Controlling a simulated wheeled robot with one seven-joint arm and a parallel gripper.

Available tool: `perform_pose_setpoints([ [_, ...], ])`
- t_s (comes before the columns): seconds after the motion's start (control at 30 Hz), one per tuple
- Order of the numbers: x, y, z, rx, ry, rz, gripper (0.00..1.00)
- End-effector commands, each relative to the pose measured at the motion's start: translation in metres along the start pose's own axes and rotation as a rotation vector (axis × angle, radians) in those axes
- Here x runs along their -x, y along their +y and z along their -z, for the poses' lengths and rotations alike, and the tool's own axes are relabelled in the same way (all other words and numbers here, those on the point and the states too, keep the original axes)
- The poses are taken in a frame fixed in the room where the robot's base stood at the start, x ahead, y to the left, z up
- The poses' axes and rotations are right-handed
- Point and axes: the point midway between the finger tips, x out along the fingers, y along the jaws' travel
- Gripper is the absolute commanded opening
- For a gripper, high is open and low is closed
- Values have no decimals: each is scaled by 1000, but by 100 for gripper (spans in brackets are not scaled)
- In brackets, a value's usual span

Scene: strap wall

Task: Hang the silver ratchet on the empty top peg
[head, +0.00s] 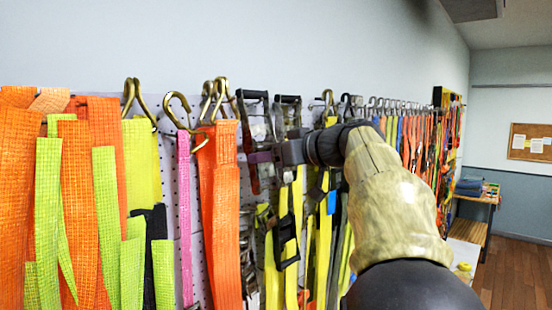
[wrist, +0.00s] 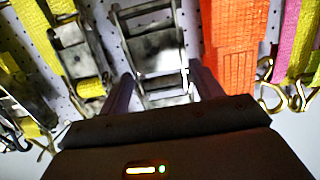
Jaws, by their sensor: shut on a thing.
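My gripper (head: 266,156) reaches in from the right in the head view, close to the strap wall. In the wrist view its two fingers (wrist: 162,92) stand on either side of a silver ratchet (wrist: 155,50) with a dark frame and are shut on it. The ratchet (head: 257,122) also shows in the head view, just right of a wide orange strap, its handle at the height of the top row of hooks. I cannot tell whether it touches a peg. I cannot make out an empty top peg.
The wide orange strap (head: 220,215) hangs close on the left. A second ratchet (head: 288,118) with yellow webbing hangs close on the right. Straps and brass hooks crowd the perforated board (wrist: 105,30). A bench (head: 474,205) stands farther right, with open floor (head: 515,270) beyond.

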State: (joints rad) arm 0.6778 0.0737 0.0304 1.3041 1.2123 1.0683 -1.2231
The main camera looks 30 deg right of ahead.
Motion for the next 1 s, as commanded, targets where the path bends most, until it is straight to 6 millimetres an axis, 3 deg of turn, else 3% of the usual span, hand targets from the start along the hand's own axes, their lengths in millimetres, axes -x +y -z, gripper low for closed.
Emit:
perform_pose_setpoints([
  [0.83, -2, 0, -1, 2, 4, -1, 16],
  [0.87, -2, 0, -1, 2, 4, -1, 67],
  [1.0, -2, 0, -1, 2, 3, -1, 91],
])
